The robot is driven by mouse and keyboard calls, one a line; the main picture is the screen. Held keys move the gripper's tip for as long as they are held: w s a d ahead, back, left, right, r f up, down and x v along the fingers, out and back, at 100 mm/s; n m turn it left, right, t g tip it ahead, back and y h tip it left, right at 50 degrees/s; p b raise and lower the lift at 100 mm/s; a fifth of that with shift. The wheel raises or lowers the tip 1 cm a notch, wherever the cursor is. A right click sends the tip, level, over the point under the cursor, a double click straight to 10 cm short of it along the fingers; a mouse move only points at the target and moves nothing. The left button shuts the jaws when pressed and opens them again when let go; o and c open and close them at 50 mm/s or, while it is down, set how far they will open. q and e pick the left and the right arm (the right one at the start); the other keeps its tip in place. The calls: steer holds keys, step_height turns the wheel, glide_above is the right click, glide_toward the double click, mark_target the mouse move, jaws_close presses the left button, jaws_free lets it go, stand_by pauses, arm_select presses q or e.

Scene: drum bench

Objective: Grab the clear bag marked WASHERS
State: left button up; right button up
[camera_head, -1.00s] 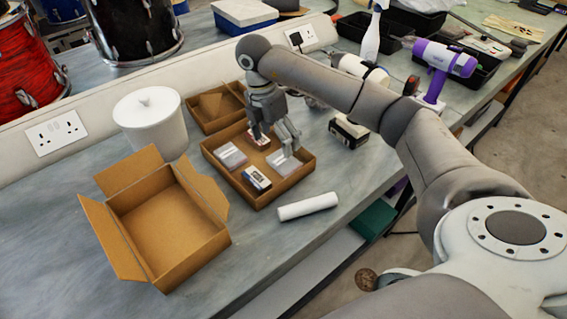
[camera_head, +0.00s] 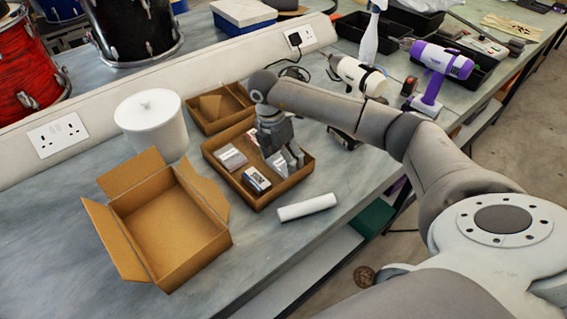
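A shallow brown cardboard tray (camera_head: 289,185) on the bench holds small packets. One clear bag (camera_head: 231,158) lies at its left side. Another clear bag (camera_head: 278,163) lies at its right side, partly hidden by my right gripper. The print on both bags is too small to read, so I cannot tell which is marked WASHERS. A small white, dark-banded box (camera_head: 257,179) lies between them near the front. My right gripper (camera_head: 281,158) points down, fingers apart, over the right-hand bag; I cannot tell whether it touches the bag. My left gripper is out of view.
An open empty cardboard box (camera_head: 170,225) stands at the left front. A white lidded pot (camera_head: 152,124) and a second cardboard tray (camera_head: 222,108) are behind. A white roll (camera_head: 307,207) lies just in front of the tray. A purple-and-white tool (camera_head: 441,67) stands at the right.

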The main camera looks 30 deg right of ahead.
steer(key=c, duration=0.3)
steer(key=shift+r, duration=0.1)
